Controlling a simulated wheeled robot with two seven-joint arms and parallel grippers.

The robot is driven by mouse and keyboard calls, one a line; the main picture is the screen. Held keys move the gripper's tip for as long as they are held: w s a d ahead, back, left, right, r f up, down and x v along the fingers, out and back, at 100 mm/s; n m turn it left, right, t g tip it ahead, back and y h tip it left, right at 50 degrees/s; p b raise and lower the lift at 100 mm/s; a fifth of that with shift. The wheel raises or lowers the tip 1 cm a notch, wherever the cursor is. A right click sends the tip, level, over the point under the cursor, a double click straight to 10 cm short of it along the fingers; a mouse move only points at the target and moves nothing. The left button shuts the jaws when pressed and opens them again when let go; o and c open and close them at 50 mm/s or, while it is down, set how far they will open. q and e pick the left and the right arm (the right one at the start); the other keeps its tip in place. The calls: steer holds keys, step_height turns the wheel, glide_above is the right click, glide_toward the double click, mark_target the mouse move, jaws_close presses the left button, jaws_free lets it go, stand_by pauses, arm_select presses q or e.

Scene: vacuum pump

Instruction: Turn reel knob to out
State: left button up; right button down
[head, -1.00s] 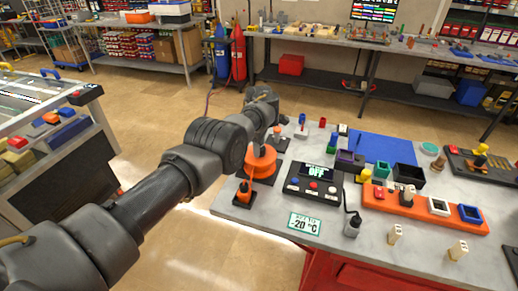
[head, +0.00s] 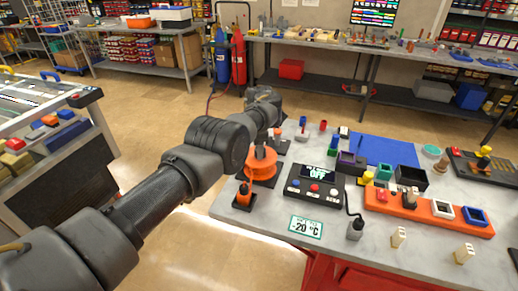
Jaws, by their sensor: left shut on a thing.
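The orange reel (head: 262,170) stands on the left part of the grey table, partly covered by my left arm. Behind it, a small orange knob (head: 277,132) on a dark base shows just under my left gripper (head: 274,122). My left gripper points down there and is shut on the knob; its fingertips are mostly hidden by my own wrist, so the knob's turn position cannot be read. My right gripper is not in view.
An orange tray (head: 420,208) lies to the right. A blue mat (head: 385,150) lies behind.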

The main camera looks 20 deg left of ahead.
arm_select(q)
steer(key=o, duration=1)
steer(key=shift+d, duration=0.1)
steer(key=shift+r, duration=0.1)
step_height(320, 180, up, 11)
steer(key=b, duration=0.2)
steer(key=shift+f, duration=0.2)
steer(key=shift+f, duration=0.1)
